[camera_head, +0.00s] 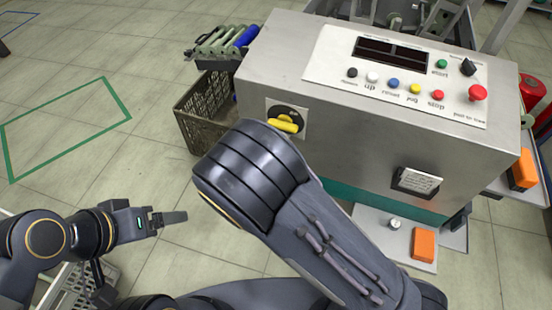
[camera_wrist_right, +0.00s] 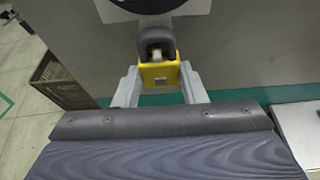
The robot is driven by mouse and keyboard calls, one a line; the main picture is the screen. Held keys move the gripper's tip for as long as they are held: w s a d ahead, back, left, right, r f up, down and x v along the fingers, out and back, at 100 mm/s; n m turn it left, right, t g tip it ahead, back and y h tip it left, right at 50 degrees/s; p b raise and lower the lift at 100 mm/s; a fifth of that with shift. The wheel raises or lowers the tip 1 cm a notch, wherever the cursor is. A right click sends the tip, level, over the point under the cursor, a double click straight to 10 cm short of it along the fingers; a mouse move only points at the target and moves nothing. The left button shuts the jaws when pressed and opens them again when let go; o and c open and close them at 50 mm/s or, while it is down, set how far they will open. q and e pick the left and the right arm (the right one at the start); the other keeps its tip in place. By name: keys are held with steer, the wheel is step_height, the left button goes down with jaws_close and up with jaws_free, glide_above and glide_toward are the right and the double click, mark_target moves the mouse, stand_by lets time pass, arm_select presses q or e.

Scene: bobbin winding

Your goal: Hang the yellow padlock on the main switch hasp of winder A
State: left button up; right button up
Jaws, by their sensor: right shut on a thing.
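In the right wrist view my right gripper (camera_wrist_right: 158,84) is shut on the yellow padlock (camera_wrist_right: 158,72), with one finger on each side of its body. The padlock's dark shackle (camera_wrist_right: 157,36) points up, close to the cabinet front. A small pale piece shows inside the shackle; I cannot tell if it is the hasp. The black main switch disc (camera_wrist_right: 148,5) is just above. In the head view the main switch (camera_head: 291,110) is on the front of winder A (camera_head: 345,150), with a yellow part on it. My right arm hides the right gripper there. My left gripper (camera_head: 172,218) is away over the floor.
A control panel (camera_head: 400,75) with several buttons tops the winder. A dark crate (camera_head: 205,105) stands left of it, also in the right wrist view (camera_wrist_right: 60,82). A tray with an orange block (camera_head: 423,245) is at the lower right. The floor at left is open.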

steer(key=shift+f+b, duration=0.5)
steer(key=shift+f, duration=0.05)
stand_by(0.8)
steer(key=o, duration=1.2)
steer(key=shift+c, duration=0.2)
